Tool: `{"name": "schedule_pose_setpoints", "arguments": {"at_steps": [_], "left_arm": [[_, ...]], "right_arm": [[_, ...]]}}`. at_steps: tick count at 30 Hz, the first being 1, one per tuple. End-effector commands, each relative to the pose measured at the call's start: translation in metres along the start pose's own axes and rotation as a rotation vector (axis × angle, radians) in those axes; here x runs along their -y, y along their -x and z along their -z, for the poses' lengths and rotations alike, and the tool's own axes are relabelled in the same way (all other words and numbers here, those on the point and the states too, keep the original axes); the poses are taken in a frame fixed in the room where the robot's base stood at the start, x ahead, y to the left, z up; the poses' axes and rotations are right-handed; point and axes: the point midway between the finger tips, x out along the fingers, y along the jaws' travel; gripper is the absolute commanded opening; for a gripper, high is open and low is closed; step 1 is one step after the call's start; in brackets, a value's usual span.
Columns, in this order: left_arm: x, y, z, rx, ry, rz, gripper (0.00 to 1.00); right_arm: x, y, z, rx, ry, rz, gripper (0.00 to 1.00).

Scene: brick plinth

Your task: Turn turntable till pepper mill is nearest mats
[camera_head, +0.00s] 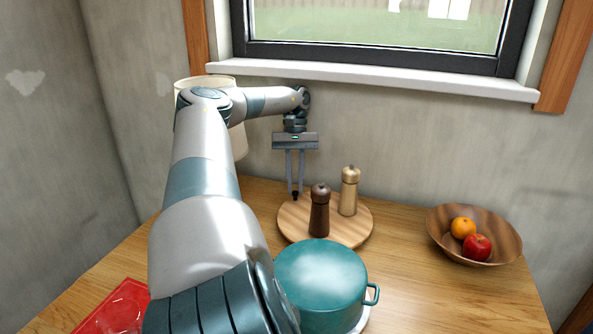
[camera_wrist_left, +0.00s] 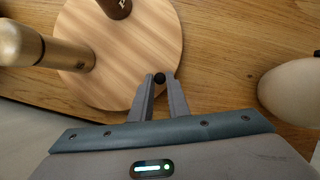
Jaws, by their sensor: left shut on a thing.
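The turntable (camera_head: 292,222) is a round light-wood disc on the table, also in the left wrist view (camera_wrist_left: 150,35). A dark brown mill (camera_head: 319,212), apparently the pepper mill, stands upright on its front part; its base shows in the left wrist view (camera_wrist_left: 116,8). A pale wood mill (camera_head: 349,192) stands behind and right of it, also in the left wrist view (camera_wrist_left: 45,48). My left gripper (camera_head: 295,194) points down at the turntable's back-left edge. Its fingers (camera_wrist_left: 160,82) are shut on a small black knob (camera_wrist_left: 160,78) at the rim. My right gripper is out of view. No mats are clearly identifiable.
A teal lidded pot (camera_head: 321,275) stands close in front of the turntable. A wooden bowl (camera_head: 490,230) with fruit is at right. A red item (camera_head: 118,308) lies front left, partly hidden by my left arm. A cream vessel (camera_head: 240,140) stands at back left.

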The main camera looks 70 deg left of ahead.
Motion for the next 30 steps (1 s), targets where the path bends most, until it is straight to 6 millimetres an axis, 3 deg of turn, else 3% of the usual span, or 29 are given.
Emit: {"name": "schedule_pose_setpoints", "arguments": {"at_steps": [13,14,16,30], "left_arm": [[-0.0002,0.0004,0.0006,-0.003,-0.007,0.002,0.0],[-0.0002,0.0004,0.0006,-0.003,-0.007,0.002,0.17],[-0.0003,0.0004,0.0005,-0.002,-0.007,0.002,0.34],[-0.0026,0.0041,-0.0029,-0.001,-0.008,0.001,0.34]], "right_arm": [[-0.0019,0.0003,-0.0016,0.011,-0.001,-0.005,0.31],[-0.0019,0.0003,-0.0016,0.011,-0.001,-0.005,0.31],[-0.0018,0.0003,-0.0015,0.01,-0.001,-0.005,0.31],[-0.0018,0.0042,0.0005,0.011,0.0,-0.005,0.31]]}}
